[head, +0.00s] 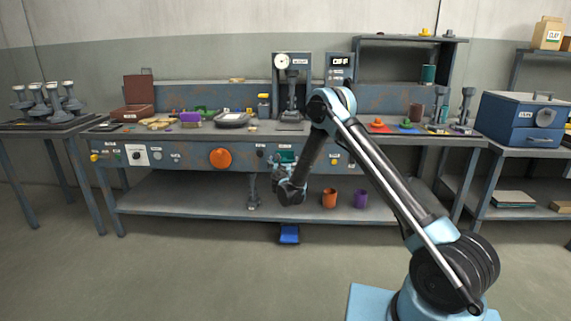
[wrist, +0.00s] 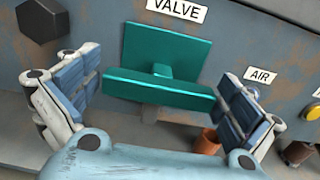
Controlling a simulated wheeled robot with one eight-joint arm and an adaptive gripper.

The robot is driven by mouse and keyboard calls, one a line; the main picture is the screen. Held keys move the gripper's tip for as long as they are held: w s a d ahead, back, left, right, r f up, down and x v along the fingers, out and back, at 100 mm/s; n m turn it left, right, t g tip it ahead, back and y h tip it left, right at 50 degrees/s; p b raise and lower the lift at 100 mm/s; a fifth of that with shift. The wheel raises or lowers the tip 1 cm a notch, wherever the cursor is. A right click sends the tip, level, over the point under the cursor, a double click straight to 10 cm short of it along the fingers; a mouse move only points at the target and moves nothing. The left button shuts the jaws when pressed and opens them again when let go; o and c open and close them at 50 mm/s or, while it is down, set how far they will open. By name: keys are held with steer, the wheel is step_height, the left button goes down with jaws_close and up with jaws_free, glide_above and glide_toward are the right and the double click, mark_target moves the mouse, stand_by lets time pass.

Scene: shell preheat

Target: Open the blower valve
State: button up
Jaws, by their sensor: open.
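The blower valve has a teal handle (wrist: 158,92) in front of a teal plate (wrist: 165,50), under a label (wrist: 177,10) reading "VALVE". In the wrist view the handle lies as a long bar, slightly tilted down to the right. My gripper (wrist: 152,103) is open, with one finger near each end of the handle; I cannot tell whether either finger touches it. In the head view the teal valve (head: 287,156) sits on the bench's front panel, and my gripper (head: 280,170) is just in front of and below it, partly covering it.
An "AIR" label (wrist: 261,75) is right of the valve, and a dark hexagonal knob (wrist: 43,20) is upper left. An orange dial (head: 220,158) sits on the panel to the left. Orange (head: 329,198) and purple (head: 361,199) cups stand on the lower shelf. A blue object (head: 289,234) lies below the shelf.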

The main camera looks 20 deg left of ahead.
steer(key=shift+c, duration=0.2)
steer(key=c, duration=0.8)
steer(key=shift+o, duration=0.2)
steer(key=shift+w+d+m, duration=0.1)
steer(key=shift+m, duration=0.2)
steer(key=m, duration=0.3)
steer(key=shift+d+m, duration=0.15)
steer(key=shift+m, duration=0.25)
steer(key=m, duration=0.4)
steer(key=shift+d+f+m, duration=0.1)
steer(key=shift+d+m, duration=0.05)
steer(key=shift+m, duration=0.15)
steer(key=m, duration=0.4)
steer(key=shift+w+d+f, duration=0.1)
steer(key=shift+d+f, duration=0.05)
steer(key=shift+d+f+m, duration=0.15)
steer(key=shift+m, duration=2.35)
